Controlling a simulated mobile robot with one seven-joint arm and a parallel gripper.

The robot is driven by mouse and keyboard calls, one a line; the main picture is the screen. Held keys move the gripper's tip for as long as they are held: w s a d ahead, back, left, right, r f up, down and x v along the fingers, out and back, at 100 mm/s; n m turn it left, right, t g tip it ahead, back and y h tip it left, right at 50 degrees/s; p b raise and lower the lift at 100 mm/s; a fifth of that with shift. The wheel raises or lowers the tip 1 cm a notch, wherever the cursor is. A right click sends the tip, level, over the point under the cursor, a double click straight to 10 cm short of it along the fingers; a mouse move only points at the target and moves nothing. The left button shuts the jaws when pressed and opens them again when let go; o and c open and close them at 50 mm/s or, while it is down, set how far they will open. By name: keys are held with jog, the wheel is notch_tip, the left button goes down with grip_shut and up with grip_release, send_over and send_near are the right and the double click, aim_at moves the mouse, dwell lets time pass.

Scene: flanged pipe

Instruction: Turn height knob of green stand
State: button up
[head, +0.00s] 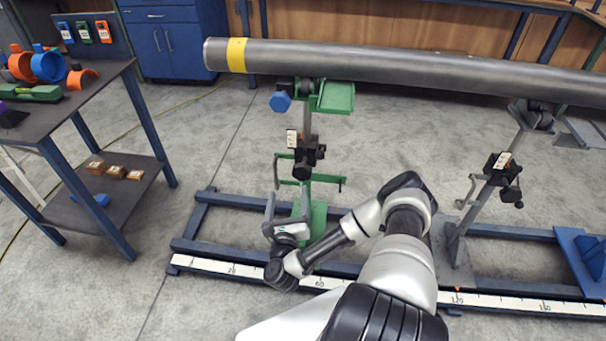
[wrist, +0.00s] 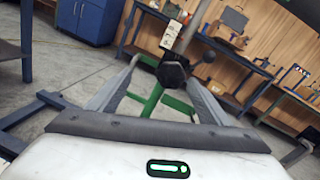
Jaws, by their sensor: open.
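The green stand (head: 318,215) stands on the blue rail base under the pipe. Its black knob (head: 302,170) sits on the post below a black clamp block with a white label. In the wrist view the dark, faceted knob (wrist: 172,72) appears between the finger ends, with green bars below and beside it. My gripper (head: 287,198) is open, below the knob in the head view, with its fingers pointing up toward it. In the wrist view my gripper (wrist: 162,68) has both fingers spread and nothing held. I cannot tell whether a finger touches the knob.
A grey pipe (head: 400,62) with a yellow band lies across the stands. A second, grey stand (head: 460,225) is to the right. A dark table (head: 105,85) with coloured clamps is at left. A ruler strip (head: 215,267) runs along the base. Floor between table and base is clear.

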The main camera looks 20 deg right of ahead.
aim_at(303, 166)
jog(key=w+d+m+b, duration=0.1)
jog(key=w+d, duration=0.2)
jog(key=w, duration=0.1)
jog(key=w+d+f+m+h+b, duration=0.1)
jog(key=w+d, duration=0.3)
jog(key=w+d+g+b, duration=0.1)
jog(key=w+d, duration=0.2)
jog(key=w, duration=0.1)
jog(key=shift+d+f+m+h+b, duration=0.3)
jog(key=shift+d+m+h+b, duration=0.1)
jog(key=c, duration=1)
jog(key=shift+c, duration=0.2)
jog(key=shift+n, duration=0.3)
